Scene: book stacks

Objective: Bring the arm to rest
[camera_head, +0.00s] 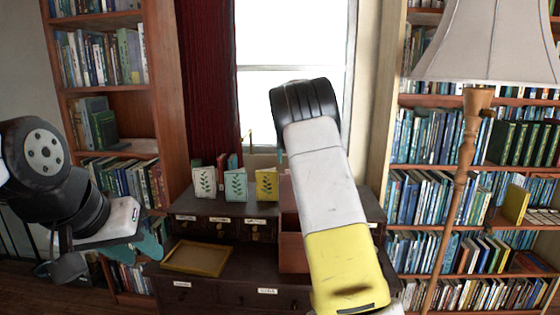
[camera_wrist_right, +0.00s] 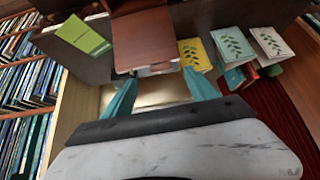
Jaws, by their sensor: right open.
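My right arm (camera_head: 325,180), white and yellow with a black joint, rises across the middle of the head view. My right gripper is not visible there. In the right wrist view, my right gripper (camera_wrist_right: 161,92) has its two teal fingers spread, with nothing between them. My left gripper (camera_head: 108,262) hangs at the left of the head view, beside the dark cabinet. Its fingers stand apart and hold nothing visible.
A dark cabinet (camera_head: 235,265) bears a wooden tray (camera_head: 197,258) and three plant-print cards or books, including a yellow one (camera_head: 267,184). A reddish-brown box (camera_head: 290,250) is partly behind my right arm. Bookshelves flank the window; a lamp (camera_head: 468,160) stands right.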

